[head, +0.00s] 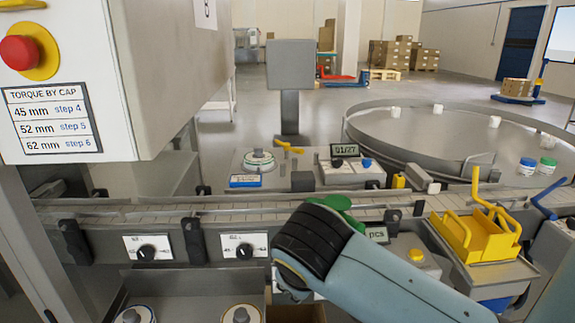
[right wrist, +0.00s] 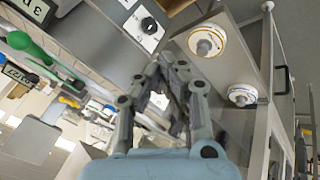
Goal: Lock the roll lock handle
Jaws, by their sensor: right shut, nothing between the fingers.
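I cannot tell for sure which handle is the roll lock handle. A green handle (head: 340,205) stands at the conveyor's front edge, partly behind my right arm; a green handle also shows at the upper left of the right wrist view (right wrist: 28,44). A small yellow handle (head: 288,147) lies behind the conveyor, and a blue bent handle (head: 551,194) is at the far right. My right gripper (right wrist: 170,62) is shut and empty, near a panel with a black knob (right wrist: 149,25). In the head view my arm hides it. My left gripper is not in view.
A conveyor (head: 160,213) runs across the front, with dial panels (head: 146,247) below it. A yellow holder (head: 480,238) stands at right. A large round table (head: 440,140) is behind.

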